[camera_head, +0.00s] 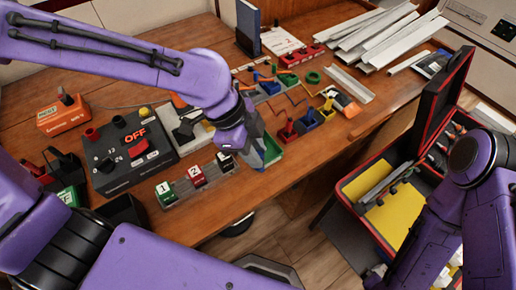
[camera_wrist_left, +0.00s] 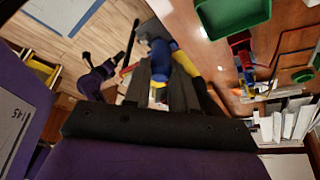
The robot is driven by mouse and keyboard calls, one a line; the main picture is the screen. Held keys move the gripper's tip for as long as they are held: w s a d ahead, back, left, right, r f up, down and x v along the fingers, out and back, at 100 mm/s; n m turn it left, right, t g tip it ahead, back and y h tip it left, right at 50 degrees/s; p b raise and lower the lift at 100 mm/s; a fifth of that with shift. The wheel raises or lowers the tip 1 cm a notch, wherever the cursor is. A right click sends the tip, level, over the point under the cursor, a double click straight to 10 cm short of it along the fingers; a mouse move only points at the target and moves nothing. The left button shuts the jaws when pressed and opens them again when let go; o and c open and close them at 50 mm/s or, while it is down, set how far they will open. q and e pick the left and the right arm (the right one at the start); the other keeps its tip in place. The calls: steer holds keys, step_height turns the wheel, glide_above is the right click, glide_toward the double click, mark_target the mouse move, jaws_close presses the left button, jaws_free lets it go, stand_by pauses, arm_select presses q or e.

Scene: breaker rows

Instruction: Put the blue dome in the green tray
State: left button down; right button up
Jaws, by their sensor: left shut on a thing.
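My left gripper (camera_head: 257,156) is over the front edge of the table, shut on a blue piece. The blue dome (camera_wrist_left: 158,58) shows between the dark fingers in the left wrist view, partly hidden by them. A yellow part shows beside it, and I cannot tell whether it belongs to the held piece. The green tray (camera_head: 272,154) is just right of the gripper in the head view and partly hidden by it. In the left wrist view the green tray (camera_wrist_left: 232,18) is near the top, apart from the fingertips. My right arm is at the right, its gripper out of sight.
A black OFF box (camera_head: 130,150) and a numbered breaker row (camera_head: 197,180) stand left of the gripper. Small coloured trays, a red one (camera_head: 287,134) among them, sit behind the green tray. An open red case (camera_head: 350,185) is below right. Pale strips lie at the back right.

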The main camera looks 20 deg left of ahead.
arm_select(q)
steer(key=w+a+f, duration=0.1)
steer(key=w+f, duration=0.1)
steer(key=w, duration=0.1)
steer(key=w+f+b, duration=0.1)
steer(key=w+f, duration=0.2)
steer(key=w, duration=0.1)
steer(key=w+a+f, duration=0.1)
steer(key=w+f, duration=0.2)
steer(key=shift+w+a+f+b, duration=0.2)
steer(key=shift+w+a+b, duration=0.1)
steer(key=shift+w+a, duration=0.1)
steer(key=shift+w+f, duration=0.2)
steer(key=shift+f, duration=0.1)
steer(key=shift+w+f, duration=0.1)
steer(key=shift+f, duration=1.5)
arm_select(e)
steer(key=shift+w+f, duration=0.2)
steer(key=shift+f, duration=1.6)
arm_select(q)
steer(key=c, duration=0.9)
jaws_free()
steer(key=shift+f, duration=0.1)
